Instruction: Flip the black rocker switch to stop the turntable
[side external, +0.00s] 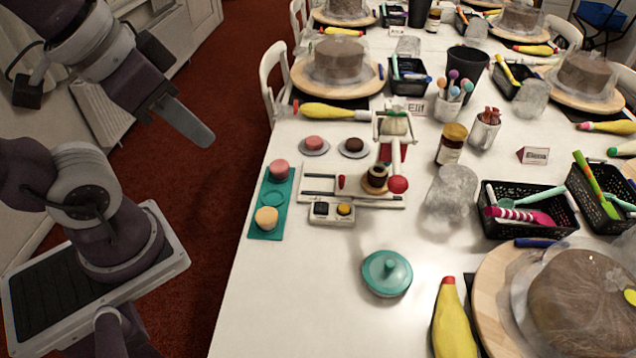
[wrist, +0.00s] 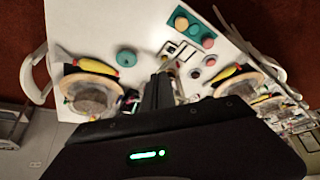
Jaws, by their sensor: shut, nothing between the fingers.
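The black rocker switch (side external: 321,208) sits on the left of a small pale control box (side external: 332,220), beside a round yellow button (side external: 344,208). Behind the box is a pale machine with rails (side external: 320,184). A small wooden turntable (side external: 372,190) carries a dark brown cylinder-shaped piece (side external: 377,173). I cannot tell whether the turntable spins. My gripper (side external: 204,137) is shut and empty, raised over the red floor left of the table, well apart from the switch. In the wrist view its fingers (wrist: 158,90) show pressed together; the switch is too small to make out surely there.
A red ball knob (side external: 398,184) stands right of the turntable. A teal mat (side external: 256,226) with pink and yellow pieces lies left of the box. A teal lid (side external: 387,274) lies in front. Jars, black baskets and covered cakes crowd the right. The table's near left is clear.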

